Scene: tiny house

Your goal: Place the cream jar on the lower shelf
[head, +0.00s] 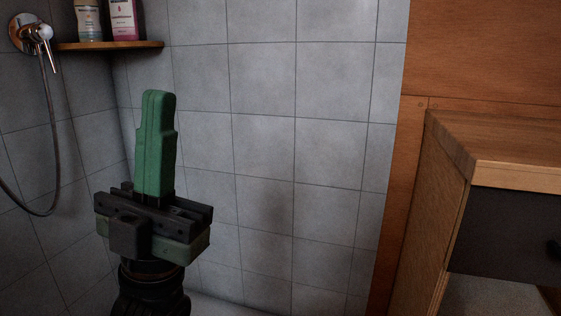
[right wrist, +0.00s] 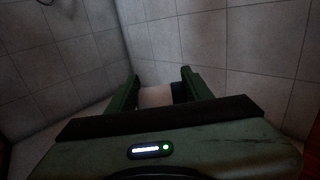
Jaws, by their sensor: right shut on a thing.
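Two bottles, one pale (head: 89,22) and one pink (head: 124,20), stand on the shelf. A shower mixer (head: 38,33) and hose (head: 52,190) are at the left. A wooden counter (head: 500,145) with a dark drawer (head: 510,240) is at the right. Tiled walls meet in the corner.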

